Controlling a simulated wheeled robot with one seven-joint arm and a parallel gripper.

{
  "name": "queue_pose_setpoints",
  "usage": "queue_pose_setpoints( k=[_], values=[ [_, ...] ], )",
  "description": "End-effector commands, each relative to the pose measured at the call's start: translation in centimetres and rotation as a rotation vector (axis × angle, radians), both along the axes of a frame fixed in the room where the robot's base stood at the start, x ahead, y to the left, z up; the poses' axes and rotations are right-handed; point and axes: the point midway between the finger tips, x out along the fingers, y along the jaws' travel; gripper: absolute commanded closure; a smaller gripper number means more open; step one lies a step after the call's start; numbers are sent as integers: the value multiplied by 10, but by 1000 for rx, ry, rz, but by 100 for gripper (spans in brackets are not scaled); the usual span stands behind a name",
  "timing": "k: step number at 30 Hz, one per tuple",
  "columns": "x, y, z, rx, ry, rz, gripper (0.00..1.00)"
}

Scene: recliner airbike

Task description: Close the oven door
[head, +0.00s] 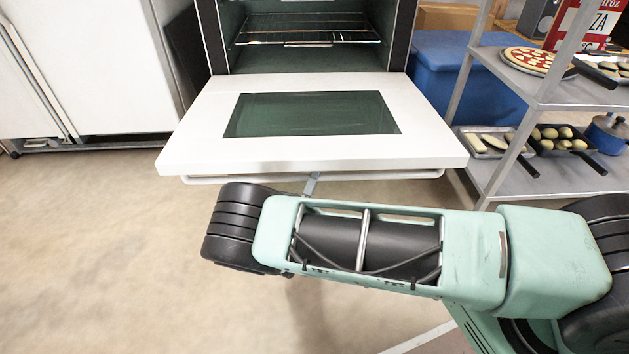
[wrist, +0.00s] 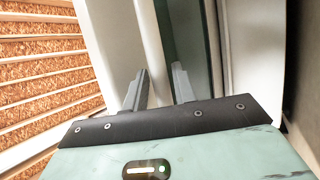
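The oven door (head: 200,130) is white with a dark green window and is folded down, about level, in front of the open oven. Its handle (head: 400,174), a thin pale bar, runs below the front edge. My gripper (head: 312,184) is at the middle of this bar, and most of it is hidden behind my arm. In the wrist view, the two dark fingers of my gripper (wrist: 160,84) stand close together on either side of the handle (wrist: 150,35), which runs between them. The door's window (wrist: 190,35) shows just beyond.
The oven interior (head: 305,58) holds a wire rack (head: 300,36). A metal shelf (head: 500,190) with food and pans stands at right, near the door's corner. A blue bin (head: 430,75) is behind it. White cabinets (head: 100,70) are at left. Floor at left front is clear.

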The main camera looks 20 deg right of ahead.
Motion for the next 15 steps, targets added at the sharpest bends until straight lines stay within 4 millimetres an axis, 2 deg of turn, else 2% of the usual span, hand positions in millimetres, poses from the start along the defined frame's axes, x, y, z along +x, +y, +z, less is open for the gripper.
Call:
queue_pose_setpoints(
  k=[4,13,14,15],
  values=[
    [6,-6,4,0,0,0,73],
    [8,-7,6,0,0,0,73],
    [7,-7,6,0,0,0,79],
    [7,-7,6,0,0,0,90]
  ],
)
